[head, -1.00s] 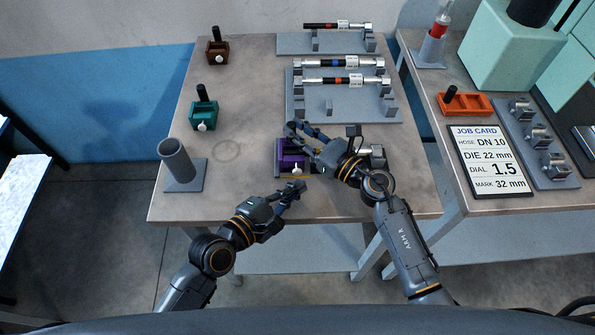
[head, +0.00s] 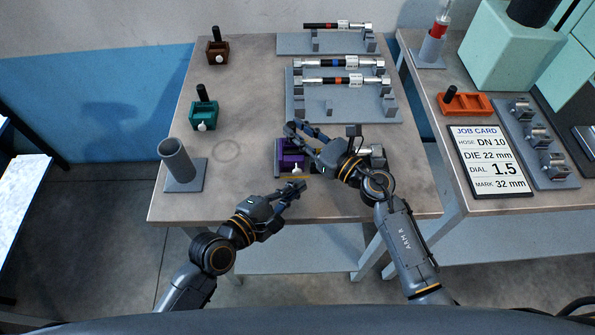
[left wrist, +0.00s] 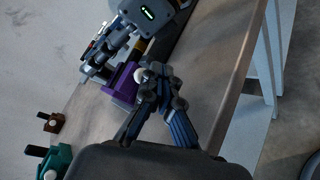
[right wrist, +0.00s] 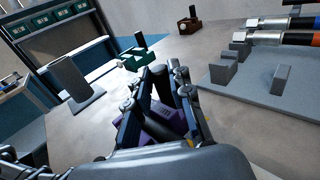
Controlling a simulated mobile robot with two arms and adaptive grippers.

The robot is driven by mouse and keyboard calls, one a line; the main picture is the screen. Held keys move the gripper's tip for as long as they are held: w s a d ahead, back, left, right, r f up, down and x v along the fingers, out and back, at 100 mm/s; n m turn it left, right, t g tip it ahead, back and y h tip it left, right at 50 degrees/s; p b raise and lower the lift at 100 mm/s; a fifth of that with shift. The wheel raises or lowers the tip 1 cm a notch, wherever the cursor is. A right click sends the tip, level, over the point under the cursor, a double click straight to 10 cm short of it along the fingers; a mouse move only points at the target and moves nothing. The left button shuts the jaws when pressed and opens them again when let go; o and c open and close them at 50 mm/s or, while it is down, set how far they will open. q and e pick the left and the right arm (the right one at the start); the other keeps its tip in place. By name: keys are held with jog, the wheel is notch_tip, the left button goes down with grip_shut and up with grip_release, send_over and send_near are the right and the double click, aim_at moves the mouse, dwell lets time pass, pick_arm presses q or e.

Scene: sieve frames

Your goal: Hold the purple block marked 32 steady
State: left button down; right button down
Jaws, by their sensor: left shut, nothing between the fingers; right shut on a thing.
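The purple block (head: 290,160) sits on a small grey holder near the table's front edge, its white knob (head: 296,168) facing front. No number is readable on it. My right gripper (head: 297,133) reaches over it from the right. In the right wrist view, the purple block (right wrist: 170,110) is partly hidden by the fingers, which are shut around its dark upright handle (right wrist: 157,122). My left gripper (head: 299,187) is shut and empty just in front of the block. In the left wrist view its fingertips (left wrist: 155,77) appear close to the white knob; contact cannot be told.
Teal (head: 203,114) and brown (head: 217,51) blocks stand at the left, with a grey tube holder (head: 181,168) near the front-left. Hoses lie on grey racks (head: 350,108) behind. A job card (head: 490,165) lies on the right table. The table's left middle is clear.

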dwell(0.5)
pick_arm(q)
jog(key=shift+w, duration=0.4)
jog(key=shift+w, duration=0.65)
dwell(0.6)
dwell(0.4)
jog(key=shift+s, duration=1.05)
jog(key=shift+s, duration=0.15)
jog(key=shift+s, duration=2.4)
